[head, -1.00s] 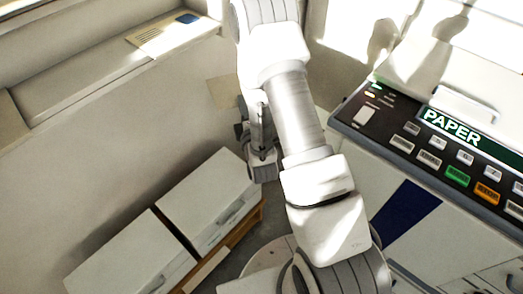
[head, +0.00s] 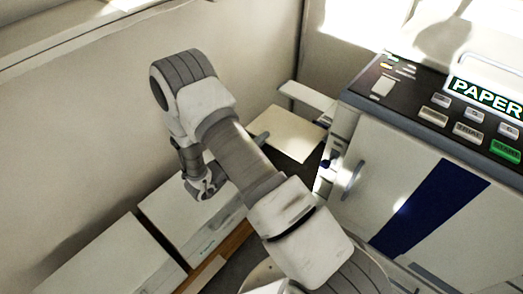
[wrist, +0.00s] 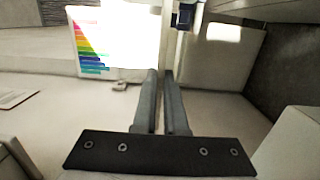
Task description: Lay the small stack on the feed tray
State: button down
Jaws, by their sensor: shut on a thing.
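My gripper (wrist: 160,78) shows in the wrist view, its two dark fingers close together. A thin pale strip (wrist: 169,42) stands beyond the fingertips, seen edge-on; I take it for the small stack held between them, but its faces are hidden. In the head view my arm reaches to the left of the copier and bends down; the fingers and the stack cannot be made out there. A narrow pale shelf (head: 306,97) juts from the copier's left side and looks like the feed tray.
The copier (head: 385,185), with a dark button panel and a PAPER sign, stands at the right. White cabinets (head: 110,262) line the left wall. A pale flat panel (head: 288,134) lies below the shelf. A chart with coloured bars (wrist: 92,45) is in the wrist view.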

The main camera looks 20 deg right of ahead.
jog(key=shift+s+d+f+m+g, duration=0.15)
jog(key=shift+d+f+m+g, duration=0.15)
jog(key=shift+f+g, duration=0.1)
jog(key=w+f+b+x, duration=0.1)
jog(key=b+x, duration=0.2)
jog(key=x, duration=0.6)
jog(key=w+a+f+b+x, duration=0.1)
jog(key=b+x, duration=0.2)
jog(key=x, duration=0.6)
jog(key=w+f+b+x, duration=0.1)
jog(key=b+x, duration=0.2)
jog(key=x, duration=0.6)
jog(key=shift+w+a, duration=0.1)
jog(key=shift+a, duration=0.1)
jog(key=shift+f+b, duration=0.55)
jog(key=shift+f, duration=0.35)
jog(key=c, duration=0.9)
grip_release()
jog(key=shift+a, duration=0.1)
